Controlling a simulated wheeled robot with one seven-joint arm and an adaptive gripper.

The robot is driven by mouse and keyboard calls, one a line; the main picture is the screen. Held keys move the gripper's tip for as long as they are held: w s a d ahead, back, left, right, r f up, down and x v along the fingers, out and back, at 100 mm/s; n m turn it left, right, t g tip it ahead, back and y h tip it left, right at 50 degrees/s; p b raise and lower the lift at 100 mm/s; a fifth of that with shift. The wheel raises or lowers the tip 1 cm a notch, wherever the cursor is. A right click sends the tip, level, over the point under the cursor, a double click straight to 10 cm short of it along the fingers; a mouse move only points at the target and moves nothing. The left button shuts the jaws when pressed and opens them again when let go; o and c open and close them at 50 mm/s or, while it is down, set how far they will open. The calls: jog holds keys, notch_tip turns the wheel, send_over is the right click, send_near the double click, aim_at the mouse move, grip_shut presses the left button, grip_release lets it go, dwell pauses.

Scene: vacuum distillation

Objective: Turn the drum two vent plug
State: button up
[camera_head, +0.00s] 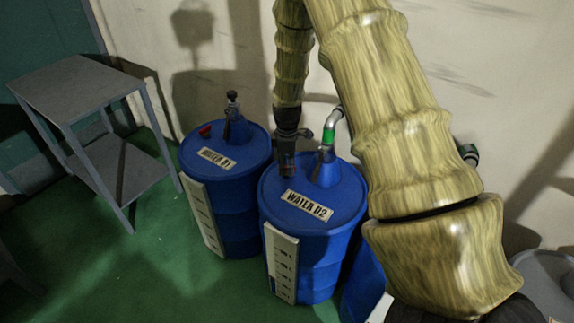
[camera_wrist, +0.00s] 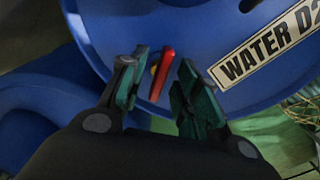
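Drum two (camera_head: 315,222) is a blue drum labelled "WATER D2" (camera_head: 307,205), and its lid (camera_wrist: 215,40) fills much of the wrist view. Its vent plug (camera_wrist: 163,72) shows in the wrist view as a narrow red bar with a bit of yellow beside it, on the blue lid. My gripper (camera_wrist: 157,82) is open, with its two green-padded fingers on either side of the red plug. A gap shows between the plug and the right finger; contact at the left finger cannot be told. In the head view my gripper (camera_head: 287,162) points down over the lid's back left and hides the plug.
A silver and green pipe (camera_head: 329,133) rises from drum two's lid. Drum "WATER D1" (camera_head: 237,190) stands close on the left, with a red plug (camera_head: 205,131) and a dark fitting (camera_head: 232,103). A grey two-shelf table (camera_head: 77,80) stands further left. Green floor is clear in front.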

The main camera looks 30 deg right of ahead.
grip_shut()
